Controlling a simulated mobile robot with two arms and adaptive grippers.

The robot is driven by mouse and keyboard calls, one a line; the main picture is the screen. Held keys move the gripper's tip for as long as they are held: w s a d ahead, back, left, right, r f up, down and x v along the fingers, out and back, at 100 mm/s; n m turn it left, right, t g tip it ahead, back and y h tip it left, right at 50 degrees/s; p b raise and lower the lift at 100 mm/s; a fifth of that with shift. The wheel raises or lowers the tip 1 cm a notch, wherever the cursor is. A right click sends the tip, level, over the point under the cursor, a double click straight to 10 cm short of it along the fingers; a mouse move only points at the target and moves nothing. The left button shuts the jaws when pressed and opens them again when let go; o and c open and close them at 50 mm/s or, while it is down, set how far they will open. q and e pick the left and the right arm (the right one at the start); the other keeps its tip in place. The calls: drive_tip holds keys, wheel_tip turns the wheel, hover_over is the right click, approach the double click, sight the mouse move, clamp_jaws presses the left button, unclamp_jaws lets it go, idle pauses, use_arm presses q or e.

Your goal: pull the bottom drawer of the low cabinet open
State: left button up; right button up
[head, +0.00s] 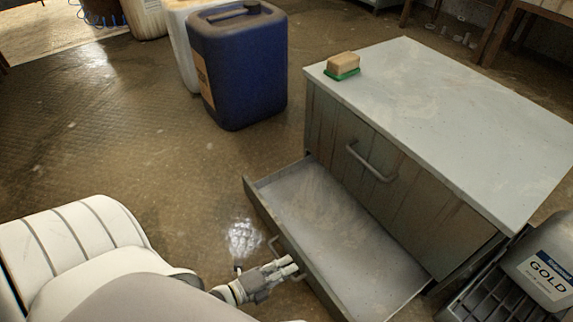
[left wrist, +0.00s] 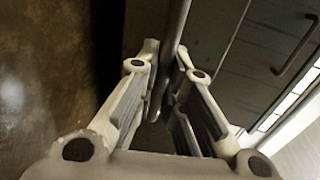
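The low cabinet (head: 430,110) stands at the right with a pale top. Its bottom drawer (head: 325,215) is pulled well out, and its empty grey inside shows. The drawer's bar handle (head: 272,243) is on its front, partly hidden by my left gripper (head: 291,268). In the left wrist view, the fingers of my left gripper (left wrist: 168,65) close in on both sides of the handle bar (left wrist: 178,25). The upper drawer is shut, with its own handle (head: 370,163). My right gripper is not in view.
A sponge (head: 343,65) lies on the cabinet top. A blue jerrycan (head: 238,70) stands on the floor left of the cabinet, with a white container (head: 182,50) behind it. A grey jug labelled GOLD (head: 543,265) and a black crate (head: 490,295) are at the right. The floor left of the drawer is clear.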

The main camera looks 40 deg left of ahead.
use_arm(q)
drive_tip(key=o, duration=0.4)
drive_tip(key=shift+o, duration=0.2)
drive_tip(key=v, duration=1.2)
drive_tip(key=shift+d, duration=0.1)
